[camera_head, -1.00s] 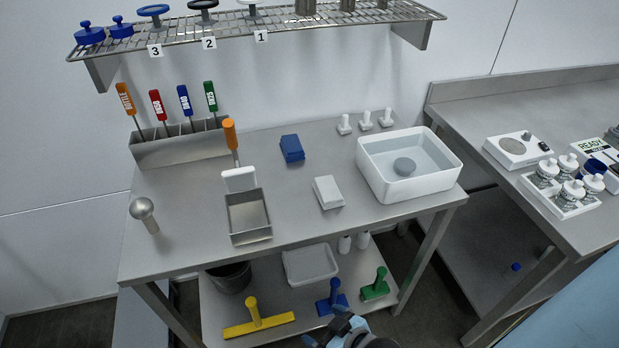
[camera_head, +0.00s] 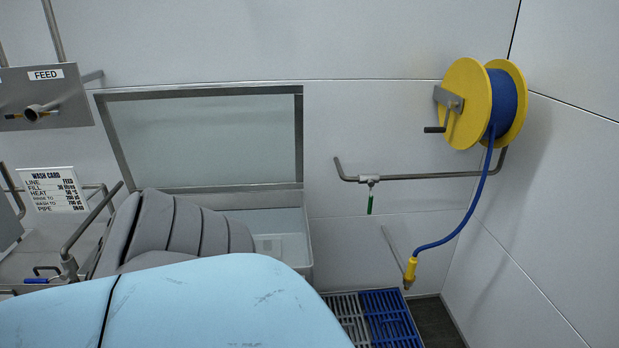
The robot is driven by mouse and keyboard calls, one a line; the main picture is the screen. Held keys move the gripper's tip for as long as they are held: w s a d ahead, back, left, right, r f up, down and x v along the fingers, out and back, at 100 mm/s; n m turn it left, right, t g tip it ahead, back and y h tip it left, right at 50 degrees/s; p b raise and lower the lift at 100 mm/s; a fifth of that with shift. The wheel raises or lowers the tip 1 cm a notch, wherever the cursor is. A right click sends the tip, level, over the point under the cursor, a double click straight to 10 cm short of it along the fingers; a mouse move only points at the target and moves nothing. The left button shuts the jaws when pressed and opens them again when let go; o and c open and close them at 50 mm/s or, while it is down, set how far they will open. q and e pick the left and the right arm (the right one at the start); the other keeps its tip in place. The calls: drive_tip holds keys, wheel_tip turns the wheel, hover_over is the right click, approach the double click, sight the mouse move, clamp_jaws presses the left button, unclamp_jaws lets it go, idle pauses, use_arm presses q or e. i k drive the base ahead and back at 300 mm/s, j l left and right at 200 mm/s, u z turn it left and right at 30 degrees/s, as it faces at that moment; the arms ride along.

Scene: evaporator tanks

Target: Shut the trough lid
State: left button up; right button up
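The trough lid (camera_head: 207,142) stands raised against the back wall. It is a pale, see-through panel in a grey metal frame. Its lower edge meets the back of the trough (camera_head: 285,228), a pale box below it. The trough is open, and only its right part shows. Its left and front parts are hidden behind a light blue and grey padded shape in the foreground, which seems to be part of my own arm. Neither of my grippers shows in this view.
Blue and grey floor grates (camera_head: 388,318) lie below. A FEED panel (camera_head: 45,95) and a wash card (camera_head: 58,190) are at left.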

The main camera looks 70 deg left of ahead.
sight(101, 99)
drive_tip(key=u, duration=2.9)
drive_tip(key=i+l+u, duration=0.35)
drive_tip(key=i+l, duration=0.5)
